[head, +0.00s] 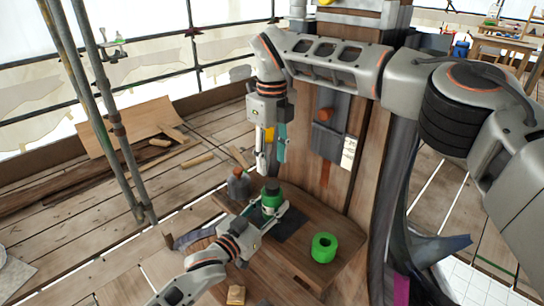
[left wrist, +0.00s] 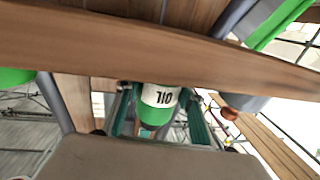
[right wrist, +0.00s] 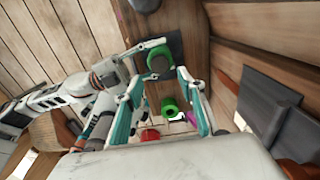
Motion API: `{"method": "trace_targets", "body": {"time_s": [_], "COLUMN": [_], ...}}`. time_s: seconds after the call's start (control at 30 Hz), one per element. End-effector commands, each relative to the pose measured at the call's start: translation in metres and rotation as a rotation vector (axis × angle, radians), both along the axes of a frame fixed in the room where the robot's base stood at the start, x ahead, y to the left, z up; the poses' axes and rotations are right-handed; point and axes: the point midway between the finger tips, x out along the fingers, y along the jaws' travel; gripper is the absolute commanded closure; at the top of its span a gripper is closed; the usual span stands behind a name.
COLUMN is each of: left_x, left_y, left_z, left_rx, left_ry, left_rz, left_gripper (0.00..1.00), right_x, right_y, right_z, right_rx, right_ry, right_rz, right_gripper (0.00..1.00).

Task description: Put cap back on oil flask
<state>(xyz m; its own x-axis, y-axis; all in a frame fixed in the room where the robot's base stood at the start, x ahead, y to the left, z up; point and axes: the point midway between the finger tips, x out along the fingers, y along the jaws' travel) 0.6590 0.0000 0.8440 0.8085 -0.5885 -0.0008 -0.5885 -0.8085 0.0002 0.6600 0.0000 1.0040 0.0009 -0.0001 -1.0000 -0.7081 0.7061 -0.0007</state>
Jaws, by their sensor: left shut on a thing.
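The green oil flask (head: 269,207) stands upright at the wooden bench, with a dark green top. I cannot tell whether that top is the cap or the bare neck. Its white band with the OIL lettering shows in the left wrist view (left wrist: 160,97), and its dark round top shows in the right wrist view (right wrist: 160,63). My left gripper (head: 266,216) is shut on the flask's body from the side. My right gripper (head: 272,158) hangs above the flask, pointing down. Its fingers are spread in the right wrist view (right wrist: 162,118), with nothing held between them.
A grey bottle with a reddish top (head: 238,186) stands behind the flask, to the left.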

Motion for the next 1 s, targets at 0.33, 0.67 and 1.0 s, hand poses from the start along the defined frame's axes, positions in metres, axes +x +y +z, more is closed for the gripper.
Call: {"method": "trace_targets", "body": {"time_s": [0.33,0.67,1.0], "left_x": [0.0,0.0,0.0], "left_y": [0.0,0.0,0.0], "left_z": [0.0,0.0,0.0], "left_rx": [0.0,0.0,0.0], "left_ry": [0.0,0.0,0.0], "left_rz": [0.0,0.0,0.0], "left_gripper": [1.0,1.0,1.0], "right_x": [-0.001,0.0,0.0], "right_y": [0.0,0.0,0.0], "right_z": [-0.048,-0.076,-0.077], "right_rx": [0.0,0.0,0.0], "right_ry": [0.004,0.001,0.001], "right_rz": [-0.001,-0.002,-0.002], "right_gripper": [0.6,0.6,0.68]}}
